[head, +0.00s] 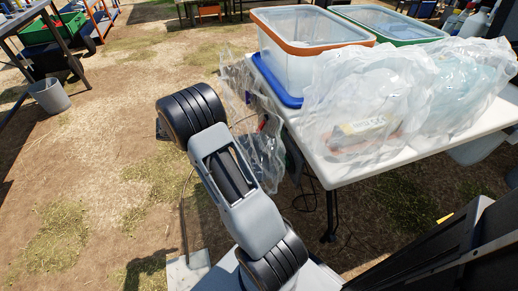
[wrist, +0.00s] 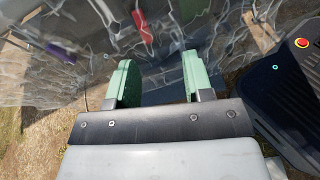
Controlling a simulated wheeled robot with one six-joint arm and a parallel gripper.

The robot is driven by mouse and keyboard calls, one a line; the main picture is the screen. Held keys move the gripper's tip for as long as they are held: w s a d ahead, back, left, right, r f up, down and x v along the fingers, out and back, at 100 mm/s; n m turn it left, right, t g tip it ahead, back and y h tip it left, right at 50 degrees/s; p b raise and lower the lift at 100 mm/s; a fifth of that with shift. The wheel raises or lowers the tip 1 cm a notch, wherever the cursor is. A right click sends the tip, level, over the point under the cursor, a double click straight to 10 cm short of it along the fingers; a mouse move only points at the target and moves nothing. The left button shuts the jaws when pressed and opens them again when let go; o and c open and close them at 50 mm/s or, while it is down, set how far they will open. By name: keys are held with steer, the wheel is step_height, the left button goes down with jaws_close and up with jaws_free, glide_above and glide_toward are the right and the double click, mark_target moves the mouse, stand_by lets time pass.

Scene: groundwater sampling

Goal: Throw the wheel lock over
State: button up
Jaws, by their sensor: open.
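I cannot make out a wheel lock for certain in either view. My gripper (wrist: 158,78) shows in the wrist view with two green fingers spread apart and nothing seen held between them. Ahead of the fingers is clear, crinkled plastic sheeting or a bag (wrist: 60,75), with a small red item (wrist: 142,27) and a small blue item (wrist: 60,53) in or behind it. In the head view, clear plastic (head: 262,150) hangs at the table's left edge, beside my arm. My arm hides the gripper there.
A white table (head: 350,172) stands at the right. It bears an orange-rimmed clear bin (head: 290,62), a green-rimmed bin (head: 400,24), a blue lid (head: 273,82) and bulky plastic bags (head: 365,100). Dark cables hang below. A grey bucket (head: 48,96) stands far left. The ground at left is open.

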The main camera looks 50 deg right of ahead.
mark_target(257, 132)
steer(key=w+d+f+n+g+h+b, duration=0.1)
steer(key=w+d+f+n+h+b, duration=0.2)
steer(key=f, duration=0.6)
steer(key=shift+m, duration=0.5)
steer(key=b+x, duration=0.1)
steer(key=x, duration=0.3)
steer(key=b+x, duration=0.2)
steer(key=x, duration=0.3)
steer(key=b+x, duration=0.1)
steer(key=x, duration=0.3)
steer(key=shift+s+d+r+b, duration=0.1)
steer(key=shift+s+r+b, duration=0.25)
steer(key=shift+r, duration=0.05)
jaws_close()
steer(key=shift+r, duration=0.1)
